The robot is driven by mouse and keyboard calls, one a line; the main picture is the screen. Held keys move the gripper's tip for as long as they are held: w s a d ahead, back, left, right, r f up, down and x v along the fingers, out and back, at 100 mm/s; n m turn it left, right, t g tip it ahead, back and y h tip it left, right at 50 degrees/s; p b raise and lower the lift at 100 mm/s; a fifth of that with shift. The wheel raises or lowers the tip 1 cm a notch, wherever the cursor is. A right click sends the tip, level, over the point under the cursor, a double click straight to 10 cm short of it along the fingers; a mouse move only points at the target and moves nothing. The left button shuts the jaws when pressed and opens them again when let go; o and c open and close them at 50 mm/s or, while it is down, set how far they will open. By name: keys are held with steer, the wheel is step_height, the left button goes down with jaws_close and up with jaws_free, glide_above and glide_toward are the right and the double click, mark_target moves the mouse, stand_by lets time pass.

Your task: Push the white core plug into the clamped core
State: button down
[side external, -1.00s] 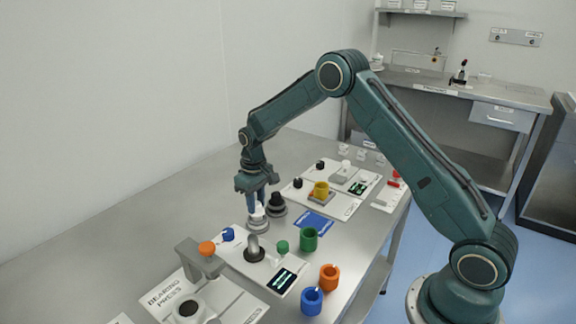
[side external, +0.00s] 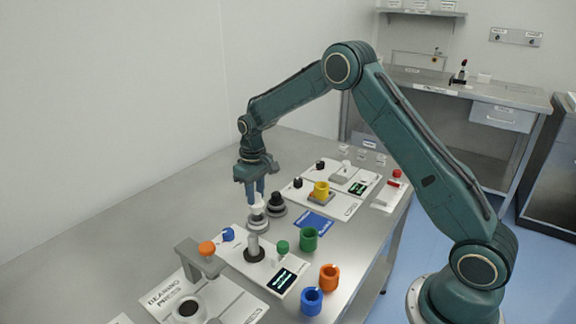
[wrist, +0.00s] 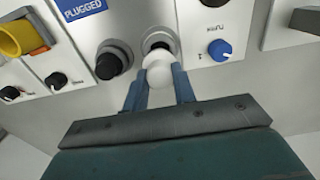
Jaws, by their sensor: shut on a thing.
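The white core plug (side external: 258,203) is between the fingers of my gripper (side external: 257,196), which is shut on it and points down. It is right above a round grey holder (side external: 258,223); I cannot tell whether its lower end is clear of it. In the wrist view the plug (wrist: 158,71) shows as a white knob between the blue fingertips (wrist: 160,82). The yellow core (side external: 321,188) sits in its clamp on a white panel, to the right of and behind my gripper. It also shows at the upper left of the wrist view (wrist: 18,38).
A dark plug in a holder (side external: 276,204) stands close beside my gripper. A blue "plugged" mat (side external: 313,222) lies to the right. The table's left is clear.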

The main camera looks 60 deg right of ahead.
steer(key=shift+r, duration=0.15)
steer(key=shift+r, duration=1.85)
steer(key=s+d+r+m, duration=0.1)
steer(key=s+d+m, duration=0.2)
steer(key=d, duration=0.8)
steer(key=s+d+r+m, duration=0.2)
steer(key=s+d, duration=0.3)
steer(key=d, duration=0.6)
steer(key=shift+s+d+r+m, duration=0.2)
steer(key=shift+s+d+m, duration=0.1)
steer(key=shift+m, duration=0.3)
steer(key=shift+f, duration=0.15)
steer(key=shift+f, duration=2.65)
steer(key=shift+f, duration=1.55)
